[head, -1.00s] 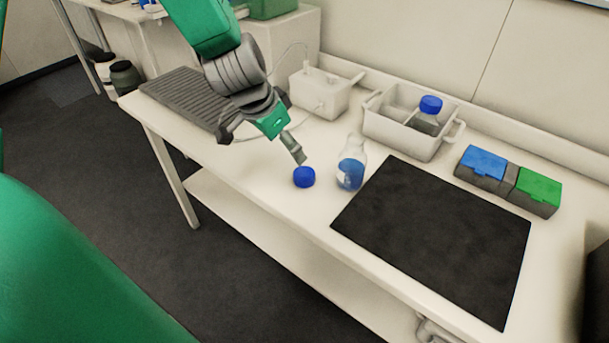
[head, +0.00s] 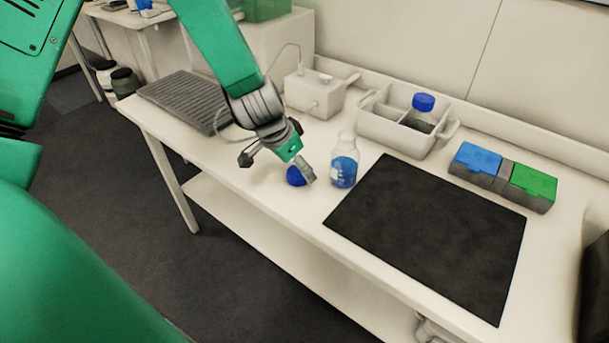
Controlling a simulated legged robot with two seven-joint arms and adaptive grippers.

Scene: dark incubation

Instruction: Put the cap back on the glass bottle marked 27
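A clear glass bottle (head: 343,165) with blue content or marking stands upright and uncapped on the white bench; I cannot read a number on it. A blue cap (head: 295,177) lies on the bench just left of the bottle. My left gripper (head: 278,172) is open above and around the cap, one finger to its left and the other in front of its right side, close to the bottle. I cannot tell whether the fingers touch the cap. My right gripper is not in view.
A white divided caddy (head: 384,132) holds a blue-capped bottle (head: 422,110) behind. A black mat (head: 430,235) lies to the right, with blue and green lidded boxes (head: 503,178) beyond. A white device (head: 313,97) and grey ribbed plate (head: 185,98) stand further back.

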